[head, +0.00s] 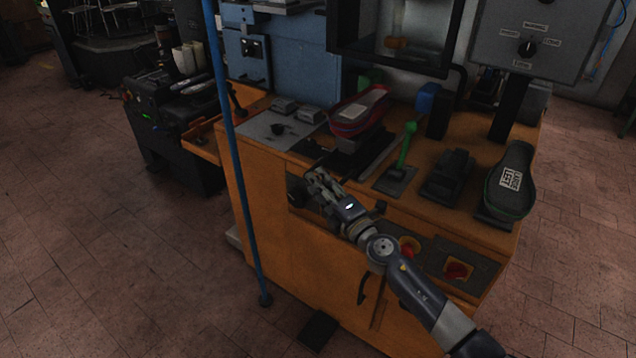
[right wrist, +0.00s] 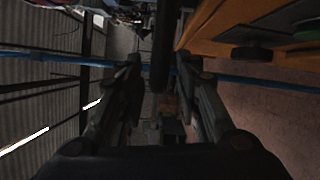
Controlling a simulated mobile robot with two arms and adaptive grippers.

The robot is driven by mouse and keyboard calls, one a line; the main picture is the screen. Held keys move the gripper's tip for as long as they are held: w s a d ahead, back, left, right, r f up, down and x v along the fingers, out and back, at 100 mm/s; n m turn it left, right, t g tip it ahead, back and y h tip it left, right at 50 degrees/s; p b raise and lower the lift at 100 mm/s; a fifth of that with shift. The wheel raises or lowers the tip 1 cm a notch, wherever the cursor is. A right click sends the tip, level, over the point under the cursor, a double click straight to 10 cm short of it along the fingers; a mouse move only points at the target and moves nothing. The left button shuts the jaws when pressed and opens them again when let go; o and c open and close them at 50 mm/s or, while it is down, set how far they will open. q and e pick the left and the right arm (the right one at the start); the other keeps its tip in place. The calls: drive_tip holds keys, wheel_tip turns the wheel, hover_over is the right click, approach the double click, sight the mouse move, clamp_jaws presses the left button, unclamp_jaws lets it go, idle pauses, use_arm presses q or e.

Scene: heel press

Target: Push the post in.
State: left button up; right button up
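My right gripper (head: 318,178) is at the front edge of the orange machine (head: 245,190), near a dark recess (head: 296,192) in its upper front. In the right wrist view its two fingers (right wrist: 162,85) are wide apart. A dark, rounded post (right wrist: 162,45) juts down from the top of that view, between the fingers; I cannot tell whether they touch it. In the head view the gripper hides most of this spot. A thin blue upright pole (head: 232,150) stands left of the gripper. My left gripper is out of view.
On the machine top are a green lever (head: 406,145), a red shoe form (head: 357,112) and a dark sole (head: 511,182) with a label. Red knobs (head: 457,271) sit on the lower front. A black machine (head: 165,125) stands at the left. Tiled floor (head: 110,260) is clear at front left.

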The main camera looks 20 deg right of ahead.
drive_tip(key=shift+w+a, duration=0.2)
drive_tip(key=shift+w, duration=0.3)
